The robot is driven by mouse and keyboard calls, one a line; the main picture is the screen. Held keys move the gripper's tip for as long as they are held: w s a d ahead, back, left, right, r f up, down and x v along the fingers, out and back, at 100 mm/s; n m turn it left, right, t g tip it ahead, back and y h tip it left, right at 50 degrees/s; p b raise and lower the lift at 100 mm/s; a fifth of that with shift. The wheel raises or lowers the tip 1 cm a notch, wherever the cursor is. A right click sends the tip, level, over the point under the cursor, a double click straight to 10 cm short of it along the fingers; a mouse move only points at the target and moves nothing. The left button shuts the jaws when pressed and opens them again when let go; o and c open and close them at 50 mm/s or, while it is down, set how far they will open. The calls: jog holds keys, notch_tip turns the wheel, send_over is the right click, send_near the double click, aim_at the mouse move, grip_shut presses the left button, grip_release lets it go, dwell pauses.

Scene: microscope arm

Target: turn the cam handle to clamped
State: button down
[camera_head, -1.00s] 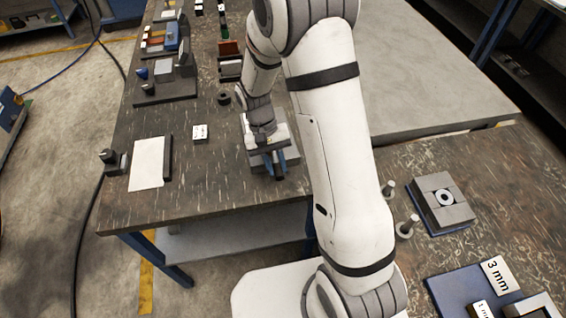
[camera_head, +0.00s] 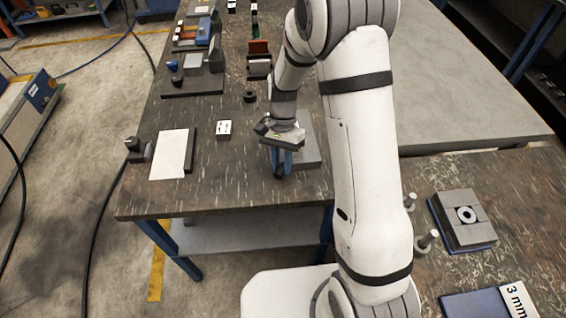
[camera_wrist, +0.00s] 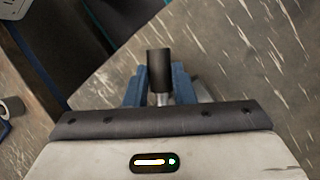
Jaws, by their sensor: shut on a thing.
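The cam handle (camera_wrist: 160,72) shows in the wrist view as a black cylindrical grip on a short bright metal shaft. My gripper (camera_wrist: 157,92) has its blue fingers on both sides of the handle and is shut on it. In the head view my gripper (camera_head: 283,165) points down near the front edge of the dark workbench. A grey block-like fixture (camera_head: 310,150) sits right beside it, partly hidden by my wrist. The cam's pivot and any clamp marking are hidden.
A white sheet (camera_head: 169,154) with a dark bar and a small white marked tile (camera_head: 224,128) lie left of my gripper. A square grey fixture with a ring (camera_head: 466,214) and two pegs stand at the right.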

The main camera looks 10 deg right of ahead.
jog(key=shift+w, duration=0.1)
jog(key=c, duration=1.2)
grip_release()
jog(key=shift+r, duration=0.1)
jog(key=v, duration=0.7)
jog(key=shift+r+b, duration=0.3)
jog(key=shift+w, duration=0.1)
jog(key=s+d+r+n+t, duration=0.3)
jog(key=s+d+r+t, duration=0.1)
jog(key=s, duration=0.5)
jog(key=s+d+r+n+t, duration=0.3)
jog(key=s+d+r+n, duration=0.1)
jog(key=s+r, duration=0.4)
jog(key=shift+s+d+r+t+h, duration=0.3)
jog(key=shift+s+d+r+t, duration=0.15)
jog(key=shift+d, duration=0.45)
